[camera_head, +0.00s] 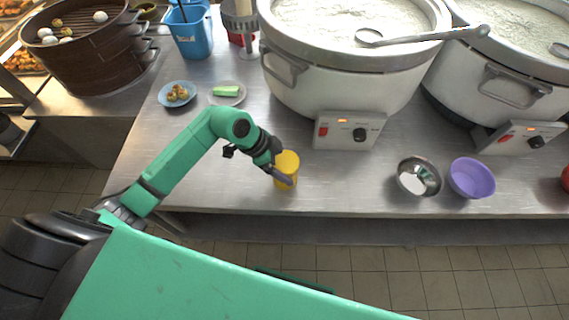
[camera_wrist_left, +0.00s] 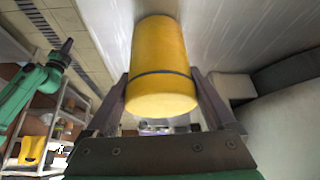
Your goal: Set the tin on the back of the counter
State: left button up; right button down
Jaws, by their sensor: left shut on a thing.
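The tin is a yellow cylinder (camera_head: 287,163) near the front edge of the steel counter (camera_head: 230,140) in the head view. It also fills the middle of the left wrist view (camera_wrist_left: 161,60), with a dark band around it. My left gripper (camera_head: 281,172) is shut on the tin, with one finger on each side of it in the left wrist view (camera_wrist_left: 163,92). I cannot tell whether the tin's base touches the counter.
Two large congee stockpots (camera_head: 345,85) (camera_head: 500,75) stand behind, with control boxes facing front. A steel bowl (camera_head: 418,177) and a purple bowl (camera_head: 471,178) sit to the right. Two small plates (camera_head: 177,94) (camera_head: 228,94), a blue caddy (camera_head: 192,35) and a steamer (camera_head: 85,50) stand at the back left.

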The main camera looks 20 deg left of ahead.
pick_arm(q)
jog(key=shift+f, duration=0.1)
jog(key=o, duration=1.4)
jog(key=shift+r, duration=0.25)
jog(key=b+v, duration=0.1)
jog(key=v, duration=1.1)
jog(key=shift+b, duration=0.3)
jog(key=shift+s+f, duration=0.1)
jog(key=shift+f, duration=0.05)
